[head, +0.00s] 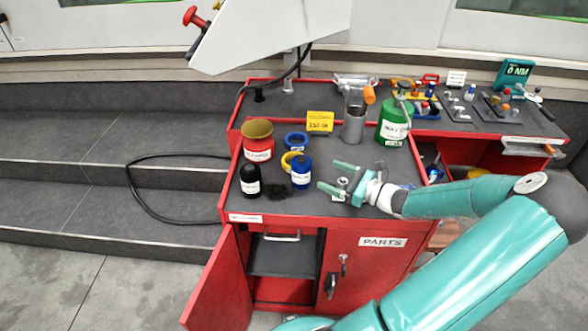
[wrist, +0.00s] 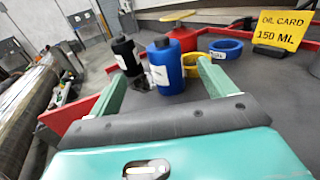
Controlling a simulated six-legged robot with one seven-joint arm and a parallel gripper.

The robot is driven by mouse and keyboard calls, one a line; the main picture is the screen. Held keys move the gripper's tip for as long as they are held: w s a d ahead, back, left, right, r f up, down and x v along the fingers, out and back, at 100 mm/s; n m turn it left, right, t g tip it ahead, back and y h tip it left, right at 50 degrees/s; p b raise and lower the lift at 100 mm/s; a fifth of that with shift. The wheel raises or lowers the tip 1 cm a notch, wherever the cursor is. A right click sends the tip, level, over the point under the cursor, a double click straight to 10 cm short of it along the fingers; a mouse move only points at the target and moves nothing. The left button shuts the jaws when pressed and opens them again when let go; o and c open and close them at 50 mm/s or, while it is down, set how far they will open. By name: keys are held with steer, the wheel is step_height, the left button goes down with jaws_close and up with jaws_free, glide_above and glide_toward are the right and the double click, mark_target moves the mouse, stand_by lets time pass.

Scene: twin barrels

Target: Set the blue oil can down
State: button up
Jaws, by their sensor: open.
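The blue oil can (head: 301,173) is a small blue bottle with a black cap and a white label. It stands upright on the dark top of the red parts cabinet (head: 330,205). In the wrist view the blue can (wrist: 167,68) stands ahead of my gripper, beyond the fingertips. My gripper (head: 333,177) is open, with its two green fingers spread and pointing left toward the can. Nothing is between the fingers, and they look apart from the can. In the wrist view the fingers (wrist: 158,78) frame the can from either side.
A black bottle (head: 250,180) stands left of the can, with a dark bristly thing (head: 275,192) between them. A red pot with a brass top (head: 258,142), blue ring (head: 296,141), yellow ring (head: 288,161), yellow card (head: 320,122), grey cylinder (head: 353,125) and green can (head: 394,125) stand behind.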

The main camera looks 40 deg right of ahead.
glide_toward(297, 158)
steer(key=x, duration=0.5)
steer(key=shift+s+a+f, duration=0.15)
steer(key=shift+a+f, duration=0.1)
steer(key=shift+f, duration=0.1)
steer(key=x, duration=0.5)
steer(key=shift+d+f, duration=0.15)
steer(key=shift+f, duration=0.2)
steer(key=c, duration=1.4)
steer(key=shift+r, duration=0.1)
steer(key=shift+r, duration=0.1)
steer(key=shift+r, duration=1.25)
steer(key=s+a+r, duration=0.9)
steer(key=s+r, duration=0.1)
steer(key=shift+s, duration=0.4)
